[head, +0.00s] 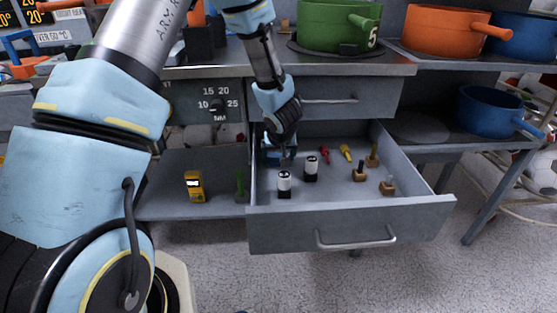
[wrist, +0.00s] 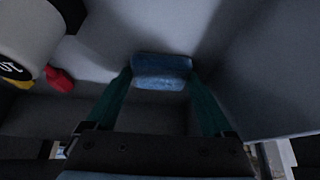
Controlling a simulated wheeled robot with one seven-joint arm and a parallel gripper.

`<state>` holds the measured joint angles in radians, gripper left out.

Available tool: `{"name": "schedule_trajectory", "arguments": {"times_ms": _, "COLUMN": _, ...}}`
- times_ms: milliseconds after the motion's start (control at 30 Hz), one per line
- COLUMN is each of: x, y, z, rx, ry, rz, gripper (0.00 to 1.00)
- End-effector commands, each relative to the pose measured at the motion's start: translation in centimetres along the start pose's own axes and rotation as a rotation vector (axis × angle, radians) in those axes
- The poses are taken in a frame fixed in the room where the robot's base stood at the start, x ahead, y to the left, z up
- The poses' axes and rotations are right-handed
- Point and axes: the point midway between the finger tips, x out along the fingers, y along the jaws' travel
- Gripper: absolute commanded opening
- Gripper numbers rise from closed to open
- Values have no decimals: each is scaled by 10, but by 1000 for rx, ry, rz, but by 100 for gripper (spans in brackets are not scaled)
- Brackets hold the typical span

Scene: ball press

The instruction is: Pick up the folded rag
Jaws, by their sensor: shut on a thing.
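The folded rag (wrist: 162,66) is a small blue bundle in the wrist view. My gripper (wrist: 160,80) has its two teal fingers on either side of the rag, shut on it. In the head view my gripper (head: 282,152) reaches down into the back left of the open drawer (head: 330,232). My wrist and fingers mostly hide the rag there. I cannot tell whether the rag touches the drawer floor.
White-and-black cylinders (head: 284,183) stand just right of my gripper. Red and yellow tools and several wooden-based pieces (head: 387,186) lie farther right. The upper drawer (head: 335,99) and worktop (head: 400,63) are above, close to my forearm.

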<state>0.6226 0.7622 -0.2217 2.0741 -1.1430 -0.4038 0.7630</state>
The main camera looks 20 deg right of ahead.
Motion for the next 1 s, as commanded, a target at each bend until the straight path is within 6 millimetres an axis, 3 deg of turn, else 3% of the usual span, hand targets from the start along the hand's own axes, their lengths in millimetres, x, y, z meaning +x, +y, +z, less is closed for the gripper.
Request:
{"name": "schedule_trajectory", "arguments": {"times_ms": 400, "x": -11, "y": 4, "z": -3, "rx": 1, "ry": 1, "rz": 1, "gripper": 34}}
{"name": "schedule_trajectory", "arguments": {"times_ms": 933, "x": -111, "y": 4, "z": -61, "rx": 0, "ry": 1, "rz": 1, "gripper": 34}}
{"name": "schedule_trajectory", "arguments": {"times_ms": 1000, "x": -108, "y": 20, "z": -47, "rx": 6, "ry": -2, "rz": 3, "gripper": 34}}
